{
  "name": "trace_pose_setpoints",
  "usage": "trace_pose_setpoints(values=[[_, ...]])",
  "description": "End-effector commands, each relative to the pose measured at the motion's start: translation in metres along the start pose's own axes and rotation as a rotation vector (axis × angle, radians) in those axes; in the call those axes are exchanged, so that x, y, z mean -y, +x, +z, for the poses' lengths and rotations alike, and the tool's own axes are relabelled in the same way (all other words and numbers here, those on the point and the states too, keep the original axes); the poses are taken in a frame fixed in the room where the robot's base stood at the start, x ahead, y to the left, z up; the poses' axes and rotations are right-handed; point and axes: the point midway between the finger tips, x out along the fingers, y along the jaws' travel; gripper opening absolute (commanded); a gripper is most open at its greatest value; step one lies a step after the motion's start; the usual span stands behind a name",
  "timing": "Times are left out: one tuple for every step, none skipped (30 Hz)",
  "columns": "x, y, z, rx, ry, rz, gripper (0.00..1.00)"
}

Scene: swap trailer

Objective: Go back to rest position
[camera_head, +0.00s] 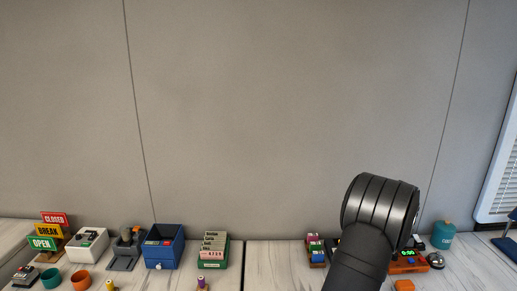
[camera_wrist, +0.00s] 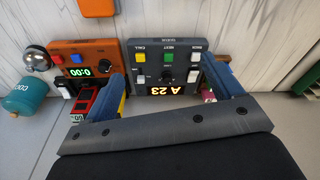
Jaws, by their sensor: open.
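My gripper (camera_wrist: 164,70) shows in the wrist view with its two blue fingers spread wide apart and nothing held between them. Behind and between the fingers is a dark grey queue box (camera_wrist: 165,60) with coloured buttons, a black knob and a lit display reading A 23. I cannot tell how far the fingers are from it. In the head view my dark arm rises at the lower right and hides part of the counter; the gripper itself does not show there.
An orange timer box (camera_head: 408,265) reading 0:00, a silver bell (camera_head: 435,261) and a teal canister (camera_head: 443,235) stand right of my arm. Left are a green card box (camera_head: 213,252), a blue box (camera_head: 164,247), a white device (camera_head: 87,244) and signs (camera_head: 48,232).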

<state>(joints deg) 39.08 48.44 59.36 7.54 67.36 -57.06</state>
Motion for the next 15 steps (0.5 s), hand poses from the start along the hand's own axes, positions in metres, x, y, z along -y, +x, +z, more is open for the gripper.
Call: trace_pose_setpoints(values=[[0.007,0.002,-0.009,0.0,-0.016,-0.002,0.84],[0.011,0.002,-0.014,0.0,-0.024,-0.004,0.84],[0.016,0.003,-0.02,0.0,-0.035,-0.005,0.84],[0.02,0.004,-0.025,0.0,-0.044,-0.007,0.84],[0.024,0.004,-0.029,0.0,-0.051,-0.008,0.84],[0.029,0.005,-0.035,0.0,-0.062,-0.009,0.84],[0.033,0.006,-0.04,0.0,-0.071,-0.011,0.84],[0.037,0.007,-0.044,0.0,-0.078,-0.012,0.84],[0.043,0.007,-0.05,0.0,-0.089,-0.013,0.84],[0.047,0.008,-0.054,0.0,-0.097,-0.015,0.84],[0.051,0.009,-0.058,0.0,-0.105,-0.016,0.84],[0.056,0.01,-0.064,0.0,-0.116,-0.017,0.84],[0.061,0.01,-0.068,0.0,-0.124,-0.019,0.84],[0.065,0.011,-0.072,0.0,-0.132,-0.02,0.84],[0.071,0.012,-0.078,0.0,-0.143,-0.021,0.84]])
